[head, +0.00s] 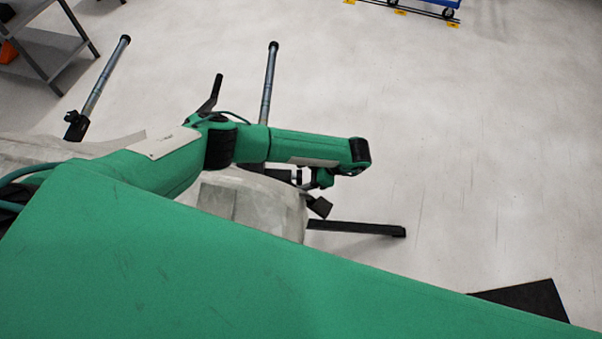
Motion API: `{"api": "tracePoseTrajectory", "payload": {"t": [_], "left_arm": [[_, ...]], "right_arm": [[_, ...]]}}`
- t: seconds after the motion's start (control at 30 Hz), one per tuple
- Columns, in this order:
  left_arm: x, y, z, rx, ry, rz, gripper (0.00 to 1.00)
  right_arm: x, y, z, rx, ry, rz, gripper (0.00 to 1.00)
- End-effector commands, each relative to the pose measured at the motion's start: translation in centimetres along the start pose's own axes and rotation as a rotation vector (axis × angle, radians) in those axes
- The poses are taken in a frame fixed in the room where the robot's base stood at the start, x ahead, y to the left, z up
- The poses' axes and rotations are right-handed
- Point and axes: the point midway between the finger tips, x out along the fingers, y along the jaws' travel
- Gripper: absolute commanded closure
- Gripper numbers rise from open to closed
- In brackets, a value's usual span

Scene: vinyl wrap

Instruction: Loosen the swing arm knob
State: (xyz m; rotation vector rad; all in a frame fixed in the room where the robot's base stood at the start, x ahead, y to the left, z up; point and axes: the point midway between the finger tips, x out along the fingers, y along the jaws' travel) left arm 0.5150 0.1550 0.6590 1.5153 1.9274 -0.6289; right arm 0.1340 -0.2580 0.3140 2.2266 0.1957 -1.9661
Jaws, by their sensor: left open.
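My left arm reaches across from the left, and its wrist bends down and back over the stand. My left gripper (319,206) is small and dark here, below the wrist, just right of the pale grey panel (250,205); its jaws are open. I cannot tell whether it touches anything. The swing arm knob cannot be made out for sure; the area around the gripper is small, dark and partly hidden by my arm. The stand shows two upright metal posts with black tops, the middle post (268,85) and the left post (105,75). My right gripper is out of view.
A black stand leg (355,228) runs along the floor to the right. A black lever (212,93) sticks up behind my arm. Grey shelving (45,50) stands at the upper left and a blue cart (425,8) at the top.

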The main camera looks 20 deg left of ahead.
Motion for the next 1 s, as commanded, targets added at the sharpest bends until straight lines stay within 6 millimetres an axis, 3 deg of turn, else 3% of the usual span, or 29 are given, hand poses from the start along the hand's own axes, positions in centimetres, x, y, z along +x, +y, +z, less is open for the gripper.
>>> {"api": "tracePoseTrajectory", "payload": {"t": [0.1,0.3,0.53,1.0], "left_arm": [[0.3,0.0,0.0,0.000,-0.001,0.001,0.34],[0.3,0.0,0.0,0.000,-0.001,0.001,0.34],[0.3,0.0,0.0,0.000,-0.001,0.001,0.77],[0.2,-0.2,0.1,-0.149,0.009,0.154,0.79]], "right_arm": [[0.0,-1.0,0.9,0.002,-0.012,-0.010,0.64],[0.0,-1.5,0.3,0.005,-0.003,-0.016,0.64],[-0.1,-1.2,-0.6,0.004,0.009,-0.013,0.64],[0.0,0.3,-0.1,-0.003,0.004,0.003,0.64]]}}
